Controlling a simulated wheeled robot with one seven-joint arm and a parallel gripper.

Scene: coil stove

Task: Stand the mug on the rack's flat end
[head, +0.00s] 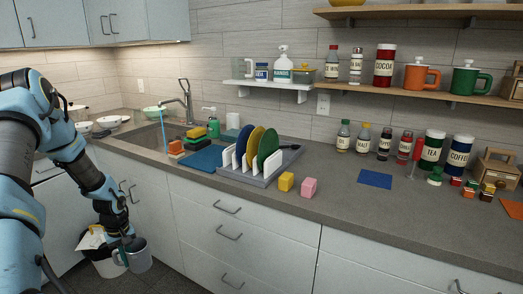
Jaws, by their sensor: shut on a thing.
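A grey mug (138,256) hangs low at the left in the head view, in front of the cabinets and near the floor. My gripper (122,238) is shut on it, but the fingertips are small and partly hidden. The mug seems a little tilted. The rack (231,172) stands on the counter, well above and to the right of the mug. It has a grey base and white uprights holding green, yellow and blue plates. A bare flat part of its base shows at the front; a dark object lies at its right back.
A sink (160,134) and blue mat (203,158) lie left. The front counter is largely clear.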

